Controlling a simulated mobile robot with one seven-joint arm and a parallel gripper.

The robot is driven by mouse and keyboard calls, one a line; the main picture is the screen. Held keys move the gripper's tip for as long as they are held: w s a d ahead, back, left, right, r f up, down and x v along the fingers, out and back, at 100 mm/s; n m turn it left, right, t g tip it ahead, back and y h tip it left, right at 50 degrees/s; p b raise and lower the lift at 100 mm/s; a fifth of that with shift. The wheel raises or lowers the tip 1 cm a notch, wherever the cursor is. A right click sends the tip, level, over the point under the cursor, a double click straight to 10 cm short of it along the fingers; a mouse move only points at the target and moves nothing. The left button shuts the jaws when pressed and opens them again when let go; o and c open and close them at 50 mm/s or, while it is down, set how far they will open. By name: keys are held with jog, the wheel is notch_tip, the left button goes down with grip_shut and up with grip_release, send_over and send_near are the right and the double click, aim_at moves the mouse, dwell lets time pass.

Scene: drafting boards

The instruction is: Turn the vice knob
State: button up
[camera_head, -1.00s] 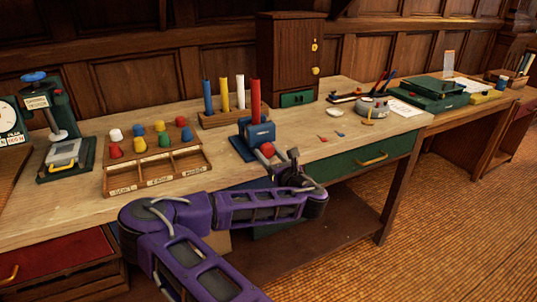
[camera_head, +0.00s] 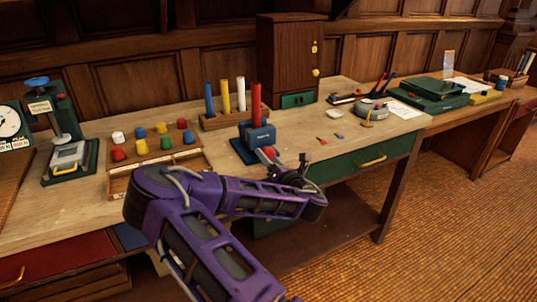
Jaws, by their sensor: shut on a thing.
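The blue vice (camera_head: 258,137) stands at the front edge of the wooden bench. Its round red knob (camera_head: 268,153) faces the front, partly hidden by my gripper. My gripper (camera_head: 283,162) is at the knob, at the end of my purple arm, which reaches in from the bottom of the view. Its jaws are shut on the red knob; the fingertips are small and partly hidden in the view.
A sorting tray (camera_head: 190,165) with several coloured pegs lies left of the vice. A rack of coloured tubes (camera_head: 220,122) stands behind it. A green drawer (camera_head: 350,164) with a brass handle is below at right. Small darts (camera_head: 322,141) lie on the bench right of the vice.

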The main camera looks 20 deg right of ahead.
jog(key=m, duration=0.5)
jog(key=shift+r+m+p, duration=0.25)
jog(key=shift+m+p, duration=0.05)
jog(key=shift+p, duration=0.05)
jog(key=m+b, duration=0.1)
jog(key=m, duration=0.4)
jog(key=m+b, duration=0.1)
jog(key=m, duration=0.2)
jog(key=m+b, duration=0.1)
jog(key=m, duration=0.1)
jog(key=shift+r+m, duration=0.2)
jog(key=shift+m, duration=0.2)
jog(key=m, duration=0.5)
jog(key=shift+r+b, duration=0.15)
jog(key=shift+b, duration=0.15)
jog(key=m, duration=0.5)
jog(key=shift+d+m, duration=0.15)
jog(key=shift+m, duration=0.25)
jog(key=m, duration=0.5)
jog(key=shift+d+m, duration=0.1)
jog(key=shift+m, duration=0.2)
jog(key=m, duration=0.4)
jog(key=shift+d, duration=0.1)
jog(key=m, duration=0.5)
jog(key=shift+f+m+p, duration=0.25)
jog(key=shift+m+p, duration=0.1)
jog(key=shift+m, duration=0.05)
